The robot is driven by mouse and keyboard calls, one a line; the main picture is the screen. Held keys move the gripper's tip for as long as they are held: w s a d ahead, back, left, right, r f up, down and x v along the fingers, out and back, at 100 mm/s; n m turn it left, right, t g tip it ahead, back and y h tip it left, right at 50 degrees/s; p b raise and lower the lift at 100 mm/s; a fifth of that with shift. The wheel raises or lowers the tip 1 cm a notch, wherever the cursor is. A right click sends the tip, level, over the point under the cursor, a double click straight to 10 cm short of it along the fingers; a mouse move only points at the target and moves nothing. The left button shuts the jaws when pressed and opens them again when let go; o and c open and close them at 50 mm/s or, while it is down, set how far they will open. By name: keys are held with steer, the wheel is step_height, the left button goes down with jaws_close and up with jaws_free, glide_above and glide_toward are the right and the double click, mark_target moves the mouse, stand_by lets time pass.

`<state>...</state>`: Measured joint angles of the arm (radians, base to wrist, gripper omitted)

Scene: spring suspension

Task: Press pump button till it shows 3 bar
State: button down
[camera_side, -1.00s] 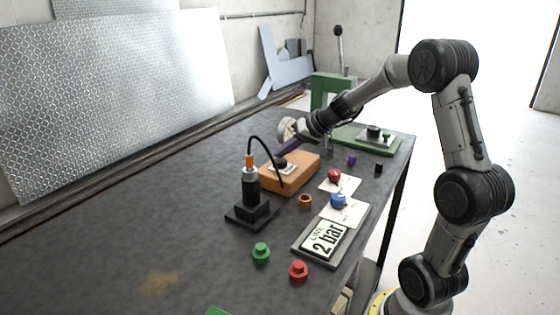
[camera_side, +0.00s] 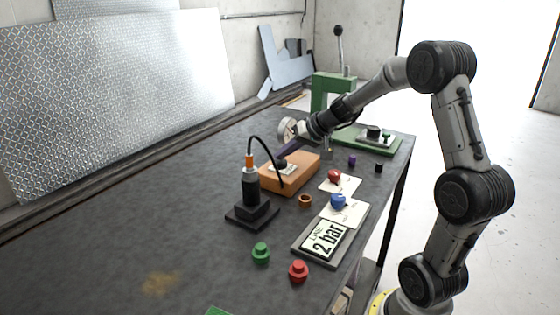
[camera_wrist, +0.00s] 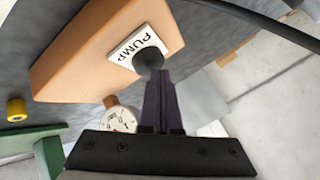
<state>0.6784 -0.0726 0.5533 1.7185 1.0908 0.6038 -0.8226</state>
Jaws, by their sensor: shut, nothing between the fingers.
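The orange pump box (camera_side: 299,174) sits on the dark table. Its black button on a white plate marked PUMP shows in the wrist view (camera_wrist: 149,59). My gripper (camera_side: 281,160) is shut and empty, its purple fingers angled down to the button. In the wrist view my fingertips (camera_wrist: 158,74) overlap the button's edge and look to be touching it; how far it is pressed I cannot tell. The display panel (camera_side: 325,240) reads "LINE 2 bar". A round dial gauge (camera_wrist: 118,120) stands by the pump box; its reading is too small to tell.
A black cylinder on a square base (camera_side: 250,210) stands in front of the box, with a black hose arching over. Red (camera_side: 334,176) and blue (camera_side: 338,200) knobs sit on white cards. Green (camera_side: 261,253) and red (camera_side: 298,271) pieces lie nearer. The table's left is clear.

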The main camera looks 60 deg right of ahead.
mark_target(284, 162)
steer(key=shift+f, duration=0.7)
stand_by(0.5)
steer(key=shift+r, duration=1.35)
steer(key=shift+r, duration=2.55)
